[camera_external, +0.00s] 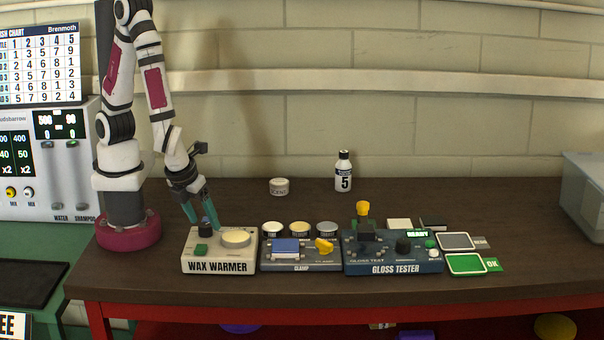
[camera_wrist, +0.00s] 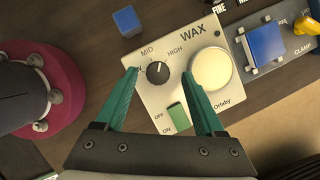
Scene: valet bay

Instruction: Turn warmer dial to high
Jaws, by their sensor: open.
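The wax warmer (camera_external: 218,266) is a pale box near the front of the bench. In the wrist view its face (camera_wrist: 205,110) shows a black dial (camera_wrist: 157,74) with a small white mark, MID and HIGH labels around it, a round cream wax pot (camera_wrist: 211,69) and a green OFF/ON switch (camera_wrist: 177,116). The mark looks roughly upward in that view; its exact setting is hard to tell. My gripper (camera_external: 204,224) points down at the dial with teal fingers spread. In the wrist view the fingertips (camera_wrist: 158,70) stand on either side of the dial, apart from it. The left finger covers part of the dial markings.
A blue block (camera_wrist: 127,21) lies beside the warmer. A clamp unit (camera_external: 300,266) and a gloss tester (camera_external: 392,262) stand to its right, with several small tins behind the clamp. A numbered bottle (camera_external: 343,172) and a white tub (camera_external: 279,187) stand farther back. The bench's right side is mostly clear.

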